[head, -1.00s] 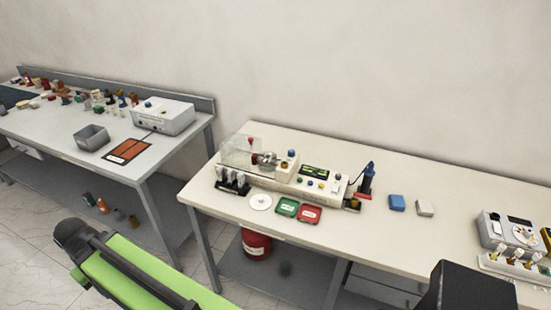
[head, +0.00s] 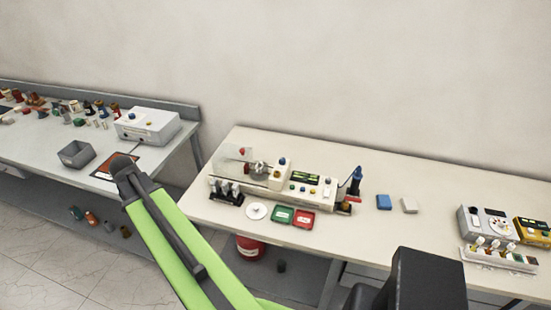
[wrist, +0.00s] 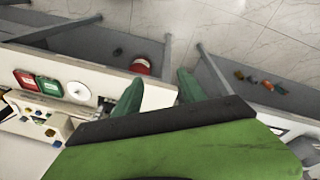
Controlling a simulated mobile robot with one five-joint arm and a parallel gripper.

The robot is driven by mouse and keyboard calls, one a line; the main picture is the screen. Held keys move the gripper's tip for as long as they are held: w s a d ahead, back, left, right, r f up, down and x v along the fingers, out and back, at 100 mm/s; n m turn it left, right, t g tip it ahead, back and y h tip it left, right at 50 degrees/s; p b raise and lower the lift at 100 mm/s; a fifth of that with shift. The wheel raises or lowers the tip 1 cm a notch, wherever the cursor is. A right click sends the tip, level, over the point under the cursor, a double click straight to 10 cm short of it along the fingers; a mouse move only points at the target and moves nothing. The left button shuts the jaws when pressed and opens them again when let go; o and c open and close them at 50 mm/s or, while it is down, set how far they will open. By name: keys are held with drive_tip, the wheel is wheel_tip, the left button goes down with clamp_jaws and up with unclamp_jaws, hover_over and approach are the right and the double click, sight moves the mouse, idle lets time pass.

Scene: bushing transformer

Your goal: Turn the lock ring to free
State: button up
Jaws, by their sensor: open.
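A cream bench machine (head: 312,186) stands on the right-hand table, with a clear cover (head: 232,157) and a red knob (head: 242,151) at its left end. A small round metal part (head: 259,168) sits beside the cover; I cannot tell whether it is the lock ring or how it is turned. In the wrist view, the two green fingers of my gripper (wrist: 158,78) are apart, with nothing between them. They point down past the table's front edge, and the machine (wrist: 38,118) is off to the left.
Green (head: 283,215) and red (head: 304,219) trays and a white disc (head: 256,211) lie in front of the machine. A red container (head: 250,247) stands below the table. The left table holds a grey box (head: 147,126) and an open bin (head: 75,154).

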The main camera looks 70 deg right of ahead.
drive_tip(key=s+d+r+m+g+h+p, duration=0.1)
drive_tip(key=s+d+r+m+p, duration=0.3)
drive_tip(key=d, duration=0.6)
drive_tip(key=s+d+r+m+p, duration=0.1)
drive_tip(key=s+d+r+m, duration=0.4)
drive_tip(key=d, duration=0.4)
drive_tip(key=m+g+p, duration=0.1)
drive_tip(key=m+p, duration=0.3)
drive_tip(key=m, duration=0.1)
approach(277, 172)
drive_tip(key=b+x, duration=0.4)
drive_tip(key=b, duration=0.4)
drive_tip(key=b+x, duration=0.4)
drive_tip(key=b, duration=0.4)
drive_tip(key=shift+w+a+f, duration=0.1)
drive_tip(key=shift+w+a, duration=0.05)
drive_tip(key=shift+a, duration=0.1)
drive_tip(key=shift+d+f+g+b, duration=0.15)
drive_tip(key=shift+f+g+b, duration=0.05)
drive_tip(key=shift+g+b, duration=0.15)
drive_tip(key=shift+r, duration=0.1)
